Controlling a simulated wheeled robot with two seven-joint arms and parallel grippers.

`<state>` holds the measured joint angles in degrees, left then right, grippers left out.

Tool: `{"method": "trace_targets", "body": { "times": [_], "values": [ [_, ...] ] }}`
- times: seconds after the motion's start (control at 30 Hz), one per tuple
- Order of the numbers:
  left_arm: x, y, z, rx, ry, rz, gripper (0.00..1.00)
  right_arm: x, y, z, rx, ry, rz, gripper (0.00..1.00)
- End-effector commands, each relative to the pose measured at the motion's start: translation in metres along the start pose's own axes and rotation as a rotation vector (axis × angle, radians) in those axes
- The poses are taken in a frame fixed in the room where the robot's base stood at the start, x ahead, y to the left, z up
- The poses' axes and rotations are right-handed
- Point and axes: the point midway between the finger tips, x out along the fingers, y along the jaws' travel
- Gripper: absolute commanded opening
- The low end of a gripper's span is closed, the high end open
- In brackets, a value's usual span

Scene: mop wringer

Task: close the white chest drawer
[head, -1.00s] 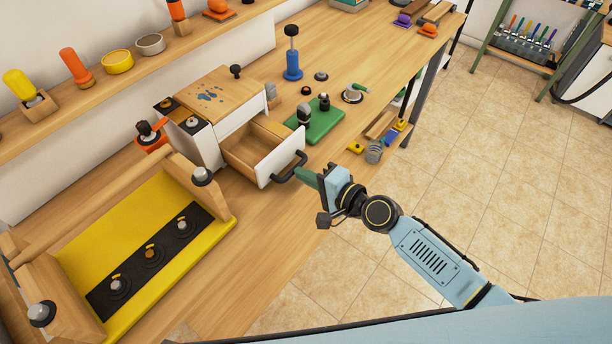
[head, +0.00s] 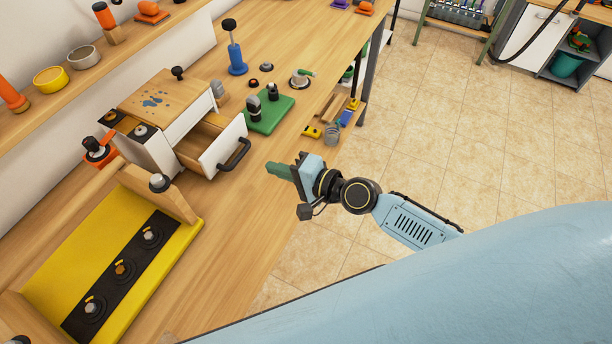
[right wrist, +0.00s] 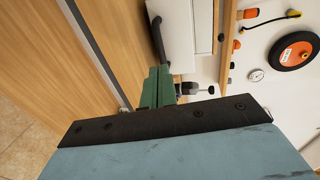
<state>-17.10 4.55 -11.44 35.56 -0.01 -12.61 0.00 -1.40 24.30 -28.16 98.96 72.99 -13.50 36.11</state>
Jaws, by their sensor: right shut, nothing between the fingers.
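The white chest (head: 143,150) with a wooden top stands on the bench. Its drawer (head: 219,151) is pulled partly out, with its wooden inside showing. The black bar handle (head: 236,156) is on the drawer's white front. My right gripper (head: 273,169), with green fingers, is shut and empty. It is to the right of the handle, near the bench's front edge, with a gap between them. In the right wrist view, the shut fingers (right wrist: 158,88) point toward the dark handle (right wrist: 160,42) and white drawer. My left gripper is not in view.
A yellow board (head: 75,255) with a black strip lies left of the chest. A green block (head: 268,113) with dark knobs sits right of the drawer. A blue-based plunger (head: 236,60) stands farther back. The bench in front of the drawer is clear.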

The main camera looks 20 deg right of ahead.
Motion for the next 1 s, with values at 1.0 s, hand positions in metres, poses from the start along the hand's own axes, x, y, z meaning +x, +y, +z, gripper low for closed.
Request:
{"method": "trace_targets", "body": {
  "times": [1.0],
  "values": [
    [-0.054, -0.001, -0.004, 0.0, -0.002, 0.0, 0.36, -0.058, -0.001, -0.006, -0.001, 0.0, 0.171, 0.0]
  ]
}}
